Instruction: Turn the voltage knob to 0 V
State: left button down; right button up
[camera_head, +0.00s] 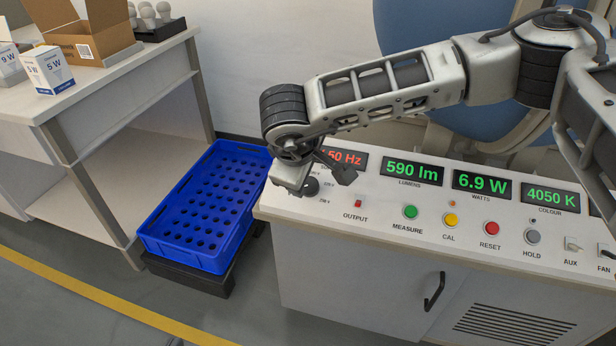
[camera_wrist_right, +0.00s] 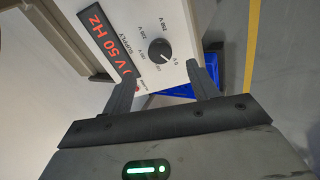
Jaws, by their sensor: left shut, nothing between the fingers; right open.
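The dark round voltage knob (camera_wrist_right: 158,50) sits on the white panel in the right wrist view, ringed by voltage labels. A small light mark shows on its lower edge, but I cannot tell exactly which label it points to. The knob (camera_head: 311,187) is partly hidden by my gripper in the head view. My right gripper (camera_head: 316,176), whose arm comes in from the right, is over the knob. Its fingers (camera_wrist_right: 165,88) are open and apart, with the knob beyond them and not clasped. The red supply display (camera_wrist_right: 105,40) reads 50 Hz; its voltage is partly hidden. My left gripper is not visible.
A blue crate (camera_head: 157,239) stands left of the test bench (camera_head: 300,230). Buttons, including a green one (camera_head: 410,212), and green displays (camera_head: 412,171) line the panel to the right. A table at left holds an open cardboard box (camera_head: 82,40) and bulb boxes (camera_head: 48,70).

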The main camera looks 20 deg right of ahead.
jog(key=v, duration=0.8)
jog(key=shift+d, duration=0.1)
